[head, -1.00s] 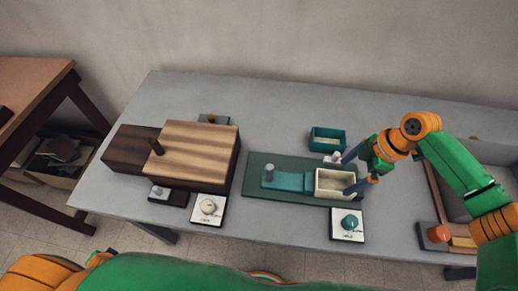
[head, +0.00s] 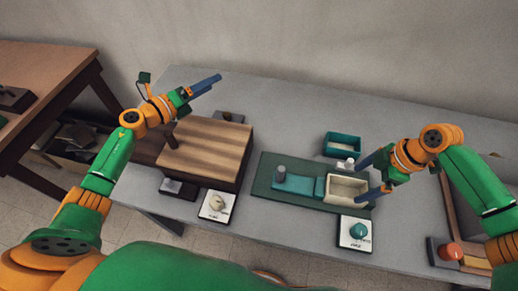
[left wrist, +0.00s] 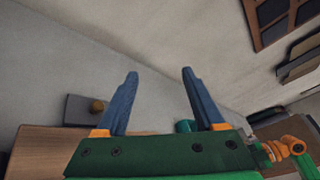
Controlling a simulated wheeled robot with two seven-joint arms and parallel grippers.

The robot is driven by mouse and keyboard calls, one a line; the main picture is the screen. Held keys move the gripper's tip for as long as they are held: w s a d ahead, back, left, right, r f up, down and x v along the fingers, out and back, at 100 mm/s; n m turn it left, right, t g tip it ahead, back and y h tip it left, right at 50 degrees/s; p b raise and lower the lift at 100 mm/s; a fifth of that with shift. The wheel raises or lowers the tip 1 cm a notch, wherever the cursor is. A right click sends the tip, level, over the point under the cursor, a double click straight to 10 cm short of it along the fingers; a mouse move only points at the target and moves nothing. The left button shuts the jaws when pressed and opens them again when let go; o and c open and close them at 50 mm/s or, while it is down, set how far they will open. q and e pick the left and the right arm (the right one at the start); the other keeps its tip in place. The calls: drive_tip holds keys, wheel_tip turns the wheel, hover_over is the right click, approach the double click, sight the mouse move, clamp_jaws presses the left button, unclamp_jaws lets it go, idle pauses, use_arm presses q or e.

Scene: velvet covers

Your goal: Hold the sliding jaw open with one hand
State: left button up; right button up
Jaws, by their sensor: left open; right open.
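A green base plate (head: 264,182) lies on the grey table. It carries a teal slide (head: 298,185) with an upright grey post (head: 281,173) and a cream open box (head: 346,189) at its right end. I cannot tell for sure which part is the sliding jaw. My right gripper (head: 360,182) is open at the cream box's right end, one finger by its far side and one by its near side; contact is unclear. My left gripper (head: 211,83) is open and empty, raised above the wooden block's far edge. Its spread fingers also show in the left wrist view (left wrist: 160,76).
A striped wooden block (head: 208,150) with a dark peg stands at left. A teal tray (head: 342,144) stands behind the plate. An orange-knobbed block (head: 452,251) is at right.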

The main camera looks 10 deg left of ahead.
use_arm(q)
drive_tip(key=s+d+m+g+h, duration=0.35)
drive_tip(key=d+m+g, duration=0.4)
drive_tip(key=d, duration=0.65)
drive_tip(key=m+g+y, duration=0.7)
drive_tip(key=m, duration=0.8)
approach(281, 173)
wheel_tip(281, 173, down, 3)
drive_tip(key=w, duration=0.1)
drive_tip(key=x, duration=0.9)
drive_tip(key=shift+w+d+f, duration=0.1)
drive_tip(key=shift+d, duration=0.05)
clamp_jaws()
